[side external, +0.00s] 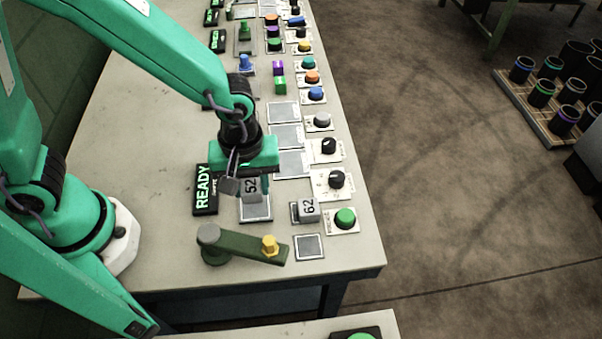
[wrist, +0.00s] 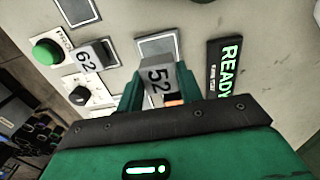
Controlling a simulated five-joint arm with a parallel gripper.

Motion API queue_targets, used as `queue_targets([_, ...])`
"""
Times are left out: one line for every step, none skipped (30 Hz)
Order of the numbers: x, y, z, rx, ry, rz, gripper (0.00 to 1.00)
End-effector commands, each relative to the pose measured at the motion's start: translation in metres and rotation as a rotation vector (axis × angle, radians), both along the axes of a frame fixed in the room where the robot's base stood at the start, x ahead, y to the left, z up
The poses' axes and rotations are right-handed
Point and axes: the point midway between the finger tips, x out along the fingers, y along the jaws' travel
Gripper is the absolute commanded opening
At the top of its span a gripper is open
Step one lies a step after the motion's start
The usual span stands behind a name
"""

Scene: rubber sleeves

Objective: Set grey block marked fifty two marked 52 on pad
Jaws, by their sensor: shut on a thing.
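The grey block marked 52 (side external: 251,188) is between the green fingers of my gripper (wrist: 158,88), which is shut on it. The block's 52 face also shows in the wrist view (wrist: 156,77). A square grey pad with a pale border (side external: 257,212) lies at the block; in the wrist view the pad (wrist: 155,46) shows just beyond it. The block covers part of the pad in the side view. I cannot tell whether the block touches the pad or hangs slightly above it.
A grey block marked 62 (side external: 309,211) stands to the right, near a green button (side external: 345,217). A black READY sign (side external: 204,190) is close on the left. A green lever with a yellow knob (side external: 245,246) lies in front. Another small pad (side external: 309,247) is empty.

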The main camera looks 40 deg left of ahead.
Motion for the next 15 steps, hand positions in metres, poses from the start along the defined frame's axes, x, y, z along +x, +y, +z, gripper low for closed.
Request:
queue_targets([0.0,0.0,0.0,0.0,0.0,0.0,0.12])
queue_targets([0.0,0.0,0.0,0.0,0.0,0.0,0.12])
queue_targets([0.0,0.0,-0.001,0.001,0.001,0.0,0.12])
queue_targets([0.0,0.0,-0.003,0.001,0.001,0.0,0.12])
queue_targets([0.0,0.0,-0.004,0.001,0.001,0.0,0.12])
queue_targets([0.0,0.0,-0.007,0.002,0.002,0.0,0.12])
queue_targets([0.0,0.0,-0.009,0.002,0.002,0.0,0.12])
queue_targets([0.0,0.0,-0.012,0.002,0.002,0.0,0.12])
queue_targets([-0.001,0.0,-0.016,0.002,0.004,0.0,0.12])
queue_targets([-0.001,0.0,-0.019,0.002,0.004,0.0,0.12])
queue_targets([-0.001,0.0,-0.022,0.001,0.003,0.0,0.12])
queue_targets([-0.001,0.0,-0.026,0.002,0.004,0.001,0.12])
queue_targets([-0.001,0.0,-0.029,0.001,0.003,0.001,0.12])
queue_targets([-0.001,0.0,-0.032,0.001,0.003,0.001,0.12])
queue_targets([-0.001,0.0,-0.035,0.002,0.002,0.001,0.12])
